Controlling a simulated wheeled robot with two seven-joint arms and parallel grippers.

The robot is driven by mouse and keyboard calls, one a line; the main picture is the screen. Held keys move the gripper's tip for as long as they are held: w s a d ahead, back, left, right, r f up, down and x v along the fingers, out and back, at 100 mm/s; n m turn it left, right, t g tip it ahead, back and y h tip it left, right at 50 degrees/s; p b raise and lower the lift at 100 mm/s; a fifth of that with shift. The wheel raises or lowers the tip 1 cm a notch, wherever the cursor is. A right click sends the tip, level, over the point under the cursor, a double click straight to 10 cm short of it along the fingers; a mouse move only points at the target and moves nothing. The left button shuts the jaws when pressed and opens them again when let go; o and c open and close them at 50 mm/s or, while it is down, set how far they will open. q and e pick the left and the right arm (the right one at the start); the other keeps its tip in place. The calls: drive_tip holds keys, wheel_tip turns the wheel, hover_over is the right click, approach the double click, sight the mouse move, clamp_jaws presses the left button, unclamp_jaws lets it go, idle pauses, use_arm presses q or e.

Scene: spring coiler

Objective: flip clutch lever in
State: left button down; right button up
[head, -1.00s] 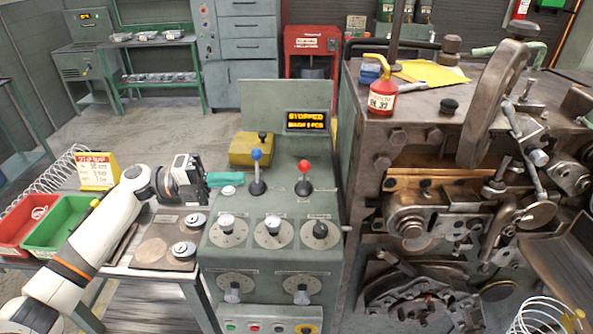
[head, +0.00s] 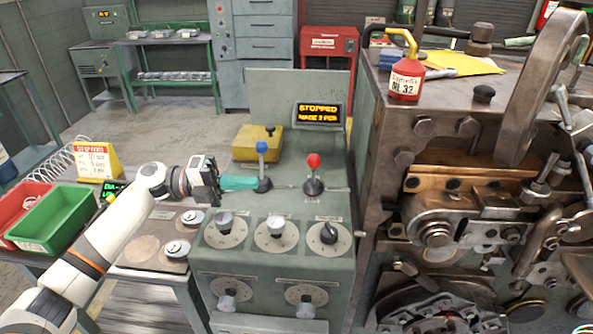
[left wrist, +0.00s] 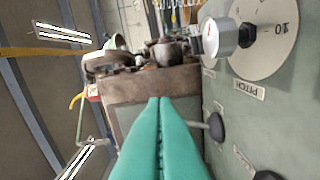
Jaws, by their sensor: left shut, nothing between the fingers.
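Two levers stand on the green console: one with a blue knob (head: 262,147) and one with a red knob (head: 314,160). Both look roughly upright. I cannot read which is the clutch lever. My left gripper (head: 256,183) has green fingers, shut and empty. Its tips are at the blue-knobbed lever, low near its black base; I cannot tell whether they touch. In the left wrist view the shut fingers (left wrist: 160,105) point at the machine, and a black lever base (left wrist: 215,127) shows to their right. That lever's upper part is hidden behind the fingers. My right gripper is not in view.
A display (head: 319,115) behind the levers reads STOPPED. Several dials (head: 276,232) sit on the console in front of the levers. A yellow box (head: 257,143) stands behind the blue knob. The large coiler machine (head: 440,150) bounds the right, with a red oil can (head: 406,80) on top.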

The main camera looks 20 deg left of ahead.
sight(314, 171)
use_arm(q)
drive_tip(key=w+d+p, duration=0.5)
drive_tip(key=w+d, duration=0.2)
drive_tip(key=d, duration=0.2)
drive_tip(key=shift+w+r+p, duration=0.2)
drive_tip(key=shift+r+p, duration=0.05)
drive_tip(key=shift+p, duration=0.05)
drive_tip(key=shift+d, duration=0.1)
drive_tip(key=w+a+r+n, duration=0.1)
drive_tip(key=w+r+n, duration=0.1)
drive_tip(key=w+n, duration=0.3)
drive_tip(key=shift+w+a+n, duration=0.2)
drive_tip(key=shift+a+n, duration=0.15)
drive_tip(key=shift+n, duration=0.05)
drive_tip(key=shift+r, duration=0.1)
